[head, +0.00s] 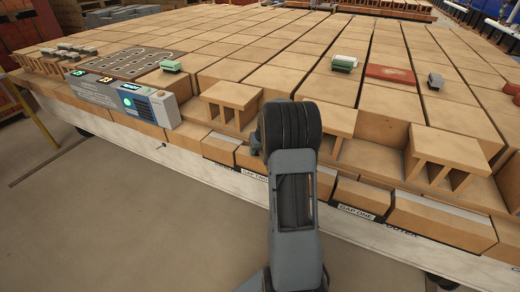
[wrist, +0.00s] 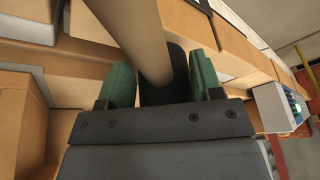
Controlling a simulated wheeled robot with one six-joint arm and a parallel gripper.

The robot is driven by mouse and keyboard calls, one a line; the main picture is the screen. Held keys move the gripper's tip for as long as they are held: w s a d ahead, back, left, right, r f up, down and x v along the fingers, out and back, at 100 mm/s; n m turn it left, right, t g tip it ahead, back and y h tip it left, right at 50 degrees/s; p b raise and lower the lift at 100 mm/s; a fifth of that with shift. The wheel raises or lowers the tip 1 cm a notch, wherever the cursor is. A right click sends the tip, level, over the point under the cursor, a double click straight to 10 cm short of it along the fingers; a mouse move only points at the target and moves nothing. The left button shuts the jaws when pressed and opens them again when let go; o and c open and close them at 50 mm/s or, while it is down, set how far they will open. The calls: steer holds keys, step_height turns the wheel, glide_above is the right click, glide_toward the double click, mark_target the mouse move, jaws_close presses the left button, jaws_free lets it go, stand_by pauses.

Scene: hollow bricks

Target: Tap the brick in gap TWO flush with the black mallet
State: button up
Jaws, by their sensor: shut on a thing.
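My gripper (wrist: 158,85) is shut on the tan handle (wrist: 148,35) of the mallet, which lies between its two green fingers in the wrist view. A black shape (wrist: 178,62) shows behind the handle; I cannot tell whether it is the mallet's head. In the head view my arm hides the gripper and the mallet. The label GAP TWO (head: 254,174) is on the white front edge, partly cut off by my arm. A tan brick (head: 249,160) sits above that label; how far it stands out cannot be told.
The label GAP ONE (head: 357,212) is further right, under the front row. Tan hollow bricks (head: 232,98) stand on the ledge behind. A grey box with a green light (head: 150,104) stands to the left. Small model vehicles (head: 344,63) are on top. The floor in front is clear.

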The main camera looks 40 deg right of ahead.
steer(key=shift+f+b, duration=0.6)
steer(key=shift+f, duration=0.35)
steer(key=shift+r, duration=0.1)
steer(key=shift+r+p, duration=0.95)
steer(key=shift+r, duration=0.35)
steer(key=shift+f, duration=0.2)
steer(key=shift+f+b, duration=1.3)
steer(key=shift+f, duration=0.1)
steer(key=shift+r, duration=0.15)
steer(key=shift+r, duration=0.1)
